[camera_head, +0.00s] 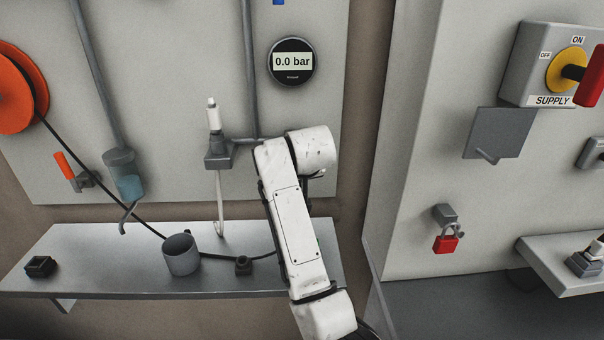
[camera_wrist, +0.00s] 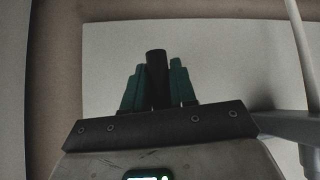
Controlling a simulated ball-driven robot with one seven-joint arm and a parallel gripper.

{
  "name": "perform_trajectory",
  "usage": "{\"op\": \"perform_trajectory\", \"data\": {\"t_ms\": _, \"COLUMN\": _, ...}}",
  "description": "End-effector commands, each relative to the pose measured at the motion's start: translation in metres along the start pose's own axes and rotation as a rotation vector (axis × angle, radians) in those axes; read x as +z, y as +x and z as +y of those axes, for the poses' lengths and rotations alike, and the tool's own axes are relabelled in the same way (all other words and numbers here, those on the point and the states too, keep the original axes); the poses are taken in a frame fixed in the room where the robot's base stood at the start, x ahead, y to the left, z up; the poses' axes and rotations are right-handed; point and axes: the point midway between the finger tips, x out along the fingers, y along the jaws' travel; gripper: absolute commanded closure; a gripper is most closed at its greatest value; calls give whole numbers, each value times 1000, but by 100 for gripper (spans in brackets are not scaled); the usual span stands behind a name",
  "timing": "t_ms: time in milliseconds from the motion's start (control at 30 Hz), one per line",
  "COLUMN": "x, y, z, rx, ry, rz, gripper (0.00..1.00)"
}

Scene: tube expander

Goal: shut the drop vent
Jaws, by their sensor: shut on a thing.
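My gripper (camera_wrist: 157,75) shows in the wrist view with its green fingers closed on either side of a dark round handle (camera_wrist: 156,72). In the head view my white arm reaches up to the pale panel and hides the gripper and what it holds. I cannot tell for sure that this handle belongs to the drop vent; no label for the vent shows. Left of my arm, a grey valve block (camera_head: 219,155) with an upright white-tipped lever (camera_head: 213,115) is on the panel's pipework. The round gauge (camera_head: 292,62) above reads 0.0 bar.
A shelf (camera_head: 90,245) below carries a grey cup (camera_head: 181,254) and small dark parts. An orange lever (camera_head: 64,165) and a filter bowl (camera_head: 125,178) are at left. At right are the supply switch (camera_head: 567,70) and a red padlock (camera_head: 446,243).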

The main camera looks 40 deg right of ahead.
Motion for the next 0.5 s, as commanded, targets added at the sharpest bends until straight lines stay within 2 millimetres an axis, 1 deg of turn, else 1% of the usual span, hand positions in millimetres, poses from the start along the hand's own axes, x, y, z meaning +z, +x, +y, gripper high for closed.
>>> {"op": "perform_trajectory", "data": {"t_ms": 200, "x": 0, "y": 1, "z": -4, "rx": -42, "ry": 43, "rz": 11, "gripper": 100}}
{"op": "perform_trajectory", "data": {"t_ms": 500, "x": 0, "y": 1, "z": -6, "rx": -55, "ry": 55, "rz": 15, "gripper": 100}}
